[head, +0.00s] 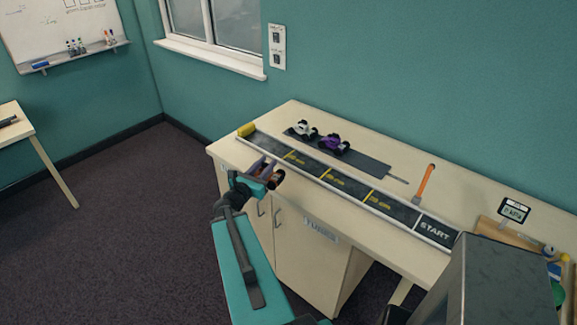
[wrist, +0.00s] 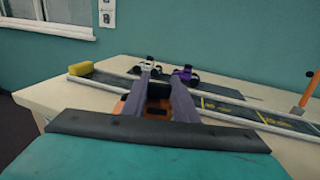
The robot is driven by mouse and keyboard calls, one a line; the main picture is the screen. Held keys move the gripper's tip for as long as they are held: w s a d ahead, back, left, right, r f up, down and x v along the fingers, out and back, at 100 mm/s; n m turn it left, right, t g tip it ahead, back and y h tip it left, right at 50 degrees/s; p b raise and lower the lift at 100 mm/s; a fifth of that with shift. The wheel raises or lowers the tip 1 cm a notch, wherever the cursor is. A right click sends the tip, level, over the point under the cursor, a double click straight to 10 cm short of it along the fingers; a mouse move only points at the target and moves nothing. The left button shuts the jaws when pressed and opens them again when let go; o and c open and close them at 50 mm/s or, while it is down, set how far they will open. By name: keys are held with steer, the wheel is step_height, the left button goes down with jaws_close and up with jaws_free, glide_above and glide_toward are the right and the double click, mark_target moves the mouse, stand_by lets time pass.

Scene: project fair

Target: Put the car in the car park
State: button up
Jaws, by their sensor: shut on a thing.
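My gripper (head: 268,170) is shut on an orange car (head: 278,178) with black wheels. It holds the car near the front edge of the table, at the left part of the track. In the wrist view the orange car (wrist: 157,107) shows between the two fingers, partly hidden by them. A flat dark grey strip (head: 367,168) lies behind the track and looks like the car park. A white car (head: 305,129) and a purple car (head: 335,143) stand on its left part; its right part is bare.
A long track (head: 345,182) with pale rails, yellow marks and a START panel runs along the table front. A yellow block (head: 247,130) closes its left end. An orange upright handle (head: 427,183) stands behind the track. A small sign (head: 514,211) is at the right.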

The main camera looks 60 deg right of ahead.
steer(key=w+a+n+t+y+b, duration=0.1)
steer(key=w+a+n+t+b, duration=0.4)
steer(key=w+a, duration=1.9)
steer(key=w+a+f+n+t+y+b, duration=0.1)
steer(key=a+t, duration=0.2)
steer(key=a, duration=1.4)
steer(key=w+a+f+n+t+y+b, duration=0.1)
steer(key=w+a+t+b, duration=0.1)
steer(key=a, duration=1.5)
steer(key=shift+w+a+f+n+t+y, duration=0.25)
steer(key=shift+n+t+y, duration=0.15)
steer(key=shift+t, duration=0.3)
